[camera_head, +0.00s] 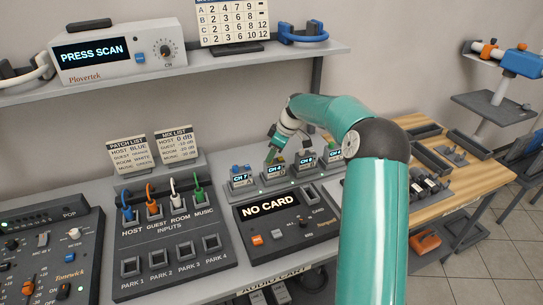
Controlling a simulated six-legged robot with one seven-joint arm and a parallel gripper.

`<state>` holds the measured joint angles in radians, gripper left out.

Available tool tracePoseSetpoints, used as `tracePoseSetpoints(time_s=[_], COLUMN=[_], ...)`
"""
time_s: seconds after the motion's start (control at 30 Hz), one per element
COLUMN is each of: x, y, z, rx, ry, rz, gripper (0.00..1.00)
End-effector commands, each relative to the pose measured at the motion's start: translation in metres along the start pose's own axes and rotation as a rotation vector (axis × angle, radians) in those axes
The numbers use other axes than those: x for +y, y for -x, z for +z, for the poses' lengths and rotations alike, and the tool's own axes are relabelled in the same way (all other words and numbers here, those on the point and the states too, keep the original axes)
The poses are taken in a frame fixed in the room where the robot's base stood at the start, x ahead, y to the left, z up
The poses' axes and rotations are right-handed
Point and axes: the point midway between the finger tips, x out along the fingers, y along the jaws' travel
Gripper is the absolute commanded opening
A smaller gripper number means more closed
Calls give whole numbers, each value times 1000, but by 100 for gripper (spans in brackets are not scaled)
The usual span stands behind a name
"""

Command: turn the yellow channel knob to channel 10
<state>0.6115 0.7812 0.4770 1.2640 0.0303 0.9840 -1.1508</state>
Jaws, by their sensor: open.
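A row of small grey channel units stands at the back of the desk. The leftmost unit (241,180) reads CH 7 and has blue on top. The second unit (275,173) has a small display that seems to read CH 4. A bit of yellow (279,160), probably the yellow channel knob, shows above it, mostly hidden by my gripper. My gripper (271,157) is open and points down over this second unit. I cannot tell whether its fingers touch the knob. The third unit (306,165) seems to read CH 6. The fourth (334,157) is partly behind my arm.
A card reader (270,208) reading NO CARD stands in front of the units. The patch box (175,250) with colored plugs and a mixer (45,260) are left. A scanner (118,52) reading PRESS SCAN and a number chart (233,22) are on the shelf (200,66) above.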

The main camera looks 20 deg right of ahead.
Motion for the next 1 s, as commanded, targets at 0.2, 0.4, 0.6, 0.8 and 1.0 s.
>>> tracePoseSetpoints(time_s=[0.2,0.4,0.6,0.8,1.0], x=[0,0,0,0,0], y=[-18,-19,-19,-19,-19], z=[0,0,0,0,0], rx=[0,0,0,0,0], ry=[-1,-1,-1,-2,-24], rz=[0,0,1,1,11], gripper=[42,42,15,0,0])
